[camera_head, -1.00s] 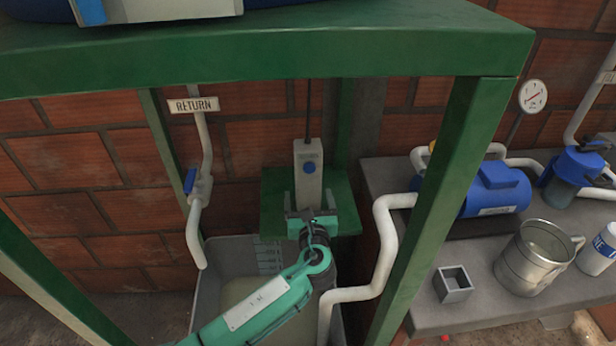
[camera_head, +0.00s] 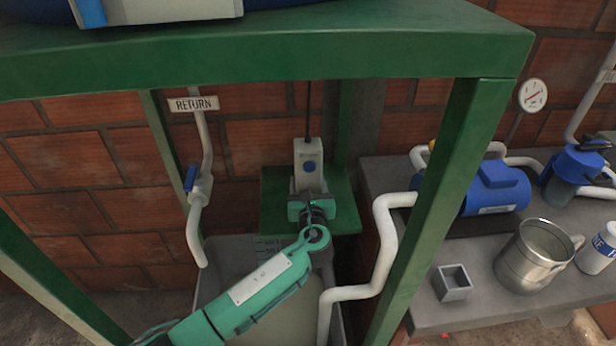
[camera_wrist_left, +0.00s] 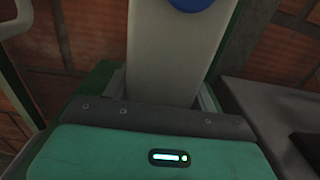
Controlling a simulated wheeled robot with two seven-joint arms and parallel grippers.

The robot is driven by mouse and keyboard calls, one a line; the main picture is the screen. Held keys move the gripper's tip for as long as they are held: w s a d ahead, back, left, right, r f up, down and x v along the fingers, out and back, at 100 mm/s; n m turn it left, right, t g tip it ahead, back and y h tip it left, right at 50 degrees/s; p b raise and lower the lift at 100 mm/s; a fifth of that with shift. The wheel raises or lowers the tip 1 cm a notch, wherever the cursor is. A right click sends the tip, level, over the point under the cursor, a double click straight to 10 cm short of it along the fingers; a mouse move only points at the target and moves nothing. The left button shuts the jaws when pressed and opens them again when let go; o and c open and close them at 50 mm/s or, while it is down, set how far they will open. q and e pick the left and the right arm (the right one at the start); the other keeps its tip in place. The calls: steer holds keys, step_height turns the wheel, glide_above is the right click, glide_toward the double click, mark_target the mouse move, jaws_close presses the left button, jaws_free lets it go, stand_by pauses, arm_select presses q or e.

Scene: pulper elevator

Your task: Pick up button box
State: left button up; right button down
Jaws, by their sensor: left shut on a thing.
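The button box (camera_head: 309,165) is a pale grey upright box with a blue button, on a dark cable that runs up from its top. It stands in front of a green panel (camera_head: 275,195) inside the green frame. My left gripper (camera_head: 308,193) is shut on the lower part of the box. In the left wrist view the box (camera_wrist_left: 172,60) rises from between the fingers (camera_wrist_left: 160,95), and part of its blue button shows at the top edge. The box's lower end is hidden by the gripper. My right gripper is not in view.
A green frame post (camera_head: 440,210) and a bent white pipe (camera_head: 382,250) stand right of my arm. A grey tank (camera_head: 213,300) is below. A white return pipe with a blue-handled valve (camera_head: 197,190) is at left. A bench (camera_head: 480,312) at right holds a metal mug (camera_head: 535,262).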

mark_target(308, 144)
arm_select(q)
steer(key=shift+r, duration=0.1)
